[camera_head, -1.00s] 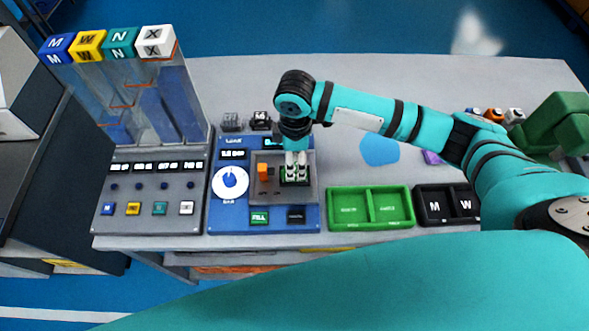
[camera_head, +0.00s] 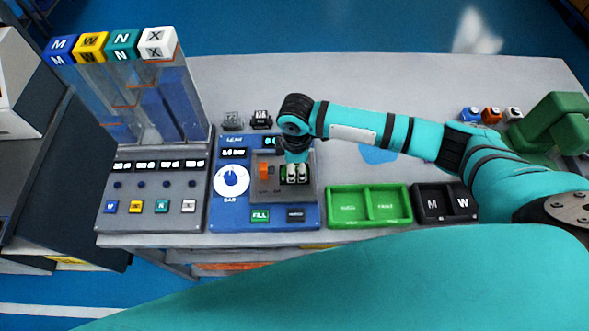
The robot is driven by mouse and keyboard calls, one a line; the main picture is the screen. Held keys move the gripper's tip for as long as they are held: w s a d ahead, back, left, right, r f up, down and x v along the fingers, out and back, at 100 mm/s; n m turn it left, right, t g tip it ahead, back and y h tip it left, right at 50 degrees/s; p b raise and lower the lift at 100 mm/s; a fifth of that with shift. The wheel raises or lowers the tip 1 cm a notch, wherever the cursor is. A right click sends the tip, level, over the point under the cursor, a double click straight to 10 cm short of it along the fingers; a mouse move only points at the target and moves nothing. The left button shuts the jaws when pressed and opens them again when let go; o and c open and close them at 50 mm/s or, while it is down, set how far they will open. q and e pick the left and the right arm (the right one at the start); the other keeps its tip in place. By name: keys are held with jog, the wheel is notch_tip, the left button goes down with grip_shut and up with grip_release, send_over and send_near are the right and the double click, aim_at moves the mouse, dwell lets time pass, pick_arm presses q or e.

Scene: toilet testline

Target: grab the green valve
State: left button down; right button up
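The green valve (camera_head: 284,174) is a small green part in the grey recessed panel (camera_head: 262,190) of the blue test unit (camera_head: 217,212). Only part of it shows, at the left side of my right gripper's fingers. My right gripper (camera_head: 297,174) reaches down over that panel, its two pale fingertips close together at the valve. I cannot tell whether they touch or enclose it. My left gripper is not in view.
An orange part (camera_head: 264,171) sits just left of the valve, and a white round gauge (camera_head: 230,181) further left. Clear tubes with lettered cubes (camera_head: 157,42) stand at left. A green two-part tray (camera_head: 370,222) and a black tray (camera_head: 446,217) lie to the right.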

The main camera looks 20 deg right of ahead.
grip_shut()
jog(key=shift+r, duration=0.15)
